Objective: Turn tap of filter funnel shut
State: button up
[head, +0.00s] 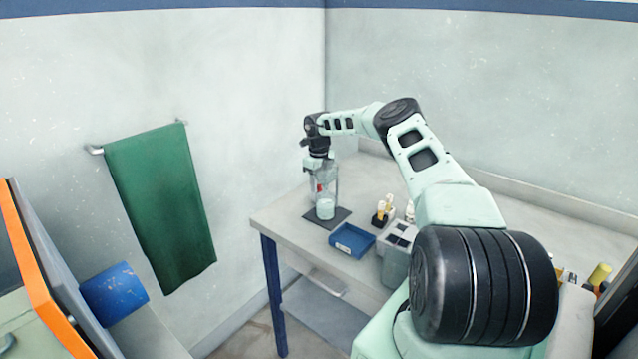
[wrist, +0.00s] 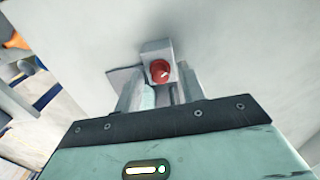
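The tap of the filter funnel shows in the wrist view as a round red knob (wrist: 160,71) with a pale mark, on a light grey block. In the head view the red of the tap (head: 319,187) shows under my gripper, by a clear glass vessel (head: 325,209) at the bench's left end. My gripper (wrist: 161,88) points at the knob, with a pale finger on each side and a gap between them. The knob appears just beyond the fingertips; I cannot tell whether they touch it. The funnel's upper part is mostly hidden by my gripper.
The vessel stands on a dark mat (head: 343,216) on the grey bench (head: 285,219). A blue tray (head: 352,240), small bottles (head: 381,212) and a grey container (head: 396,262) are to its right. A green towel (head: 160,205) hangs on the left wall.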

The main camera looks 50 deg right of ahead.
aim_at(319, 185)
notch_tip(319, 185, up, 17)
jog(key=b, duration=0.3)
jog(key=shift+r+b, duration=0.2)
jog(key=shift+b, duration=0.2)
